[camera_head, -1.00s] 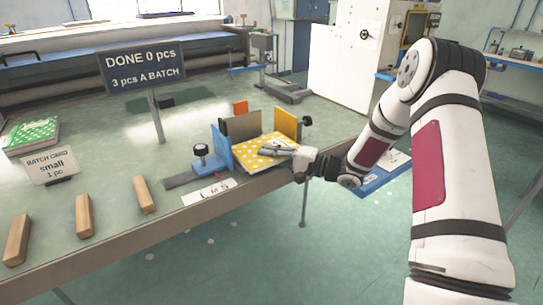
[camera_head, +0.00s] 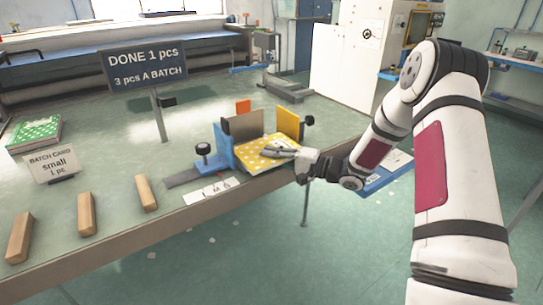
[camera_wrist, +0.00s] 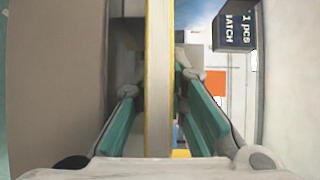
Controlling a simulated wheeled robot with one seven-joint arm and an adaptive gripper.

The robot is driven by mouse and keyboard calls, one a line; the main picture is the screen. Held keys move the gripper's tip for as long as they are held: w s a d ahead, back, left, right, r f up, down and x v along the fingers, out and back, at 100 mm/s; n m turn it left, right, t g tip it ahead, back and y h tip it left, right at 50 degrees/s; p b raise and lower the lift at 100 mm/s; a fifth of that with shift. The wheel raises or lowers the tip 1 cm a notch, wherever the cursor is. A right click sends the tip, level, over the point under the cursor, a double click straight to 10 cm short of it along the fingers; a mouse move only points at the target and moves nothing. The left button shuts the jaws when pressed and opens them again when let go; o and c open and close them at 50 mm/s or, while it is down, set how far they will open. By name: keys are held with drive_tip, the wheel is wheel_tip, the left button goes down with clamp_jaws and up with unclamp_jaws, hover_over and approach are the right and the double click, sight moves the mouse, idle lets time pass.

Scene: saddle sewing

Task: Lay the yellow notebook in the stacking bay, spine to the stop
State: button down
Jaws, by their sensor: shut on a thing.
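The yellow notebook (camera_head: 256,161) with white dots lies nearly flat in the stacking bay, between its blue side wall (camera_head: 223,147) and its yellow side wall (camera_head: 288,122). A grey-brown upright plate (camera_head: 243,126) stands at the notebook's far side. My gripper (camera_head: 284,151) is shut on the notebook's near right edge. In the wrist view the notebook (camera_wrist: 159,80) shows edge-on as a thin upright strip between my gripper's teal fingers (camera_wrist: 160,120). I cannot tell which edge is the spine, or whether it touches the stop.
A sign (camera_head: 145,66) reads "DONE 1 pcs, 3 pcs A BATCH". A green dotted book (camera_head: 35,132) and wooden blocks (camera_head: 147,193) stand at left. Black knobs (camera_head: 203,149) flank the bay.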

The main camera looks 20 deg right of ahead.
drive_tip(key=shift+f, duration=0.2)
drive_tip(key=c, duration=1.5)
unclamp_jaws()
drive_tip(key=shift+c, duration=0.2)
drive_tip(key=shift+s+f, duration=0.1)
drive_tip(key=shift+f, duration=0.2)
drive_tip(key=shift+s, duration=0.1)
drive_tip(key=shift+s+d+f+p, duration=0.1)
drive_tip(key=shift+s+d+p, duration=0.15)
drive_tip(key=shift+s, duration=0.25)
drive_tip(key=shift+s+d+p, duration=0.1)
drive_tip(key=shift+s+p, duration=0.25)
drive_tip(key=shift+s, duration=0.1)
drive_tip(key=shift+s+d+r+p, duration=0.1)
drive_tip(key=shift+s+d+p, duration=0.25)
drive_tip(key=shift+s, duration=0.3)
drive_tip(key=shift+s+d+r+p, duration=0.1)
drive_tip(key=shift+s+p, duration=0.4)
drive_tip(key=shift+s, duration=0.2)
drive_tip(key=shift+s+d+r+p, duration=0.1)
drive_tip(key=shift+s+d+p, duration=0.25)
drive_tip(key=shift+s, duration=0.3)
drive_tip(key=shift+s+d+p, duration=0.2)
drive_tip(key=shift+s+p, duration=0.25)
drive_tip(key=shift+s, duration=0.35)
drive_tip(key=shift+s+d+p, duration=0.2)
drive_tip(key=shift+s+p, duration=0.25)
drive_tip(key=shift+s, duration=0.35)
